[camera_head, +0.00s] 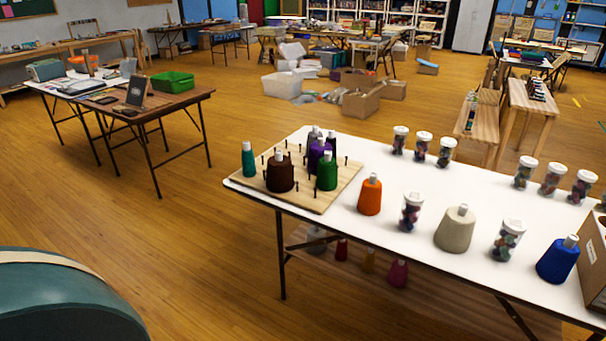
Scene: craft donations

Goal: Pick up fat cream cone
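The fat cream cone (455,230) stands upright on the white table (390,256), right of the middle of the view. It is a wide yarn cone with a pale tip. A jar with a white lid stands on each side of it, apart from it. An orange cone (370,195) stands farther left and a blue cone (557,260) farther right. Neither of my grippers shows in this view.
A wooden peg board (335,190) at the table's left end holds several cones. A cardboard box (592,265) stands at the right edge. More lidded jars (446,151) line the far side. Open wooden floor (190,250) lies left of the table.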

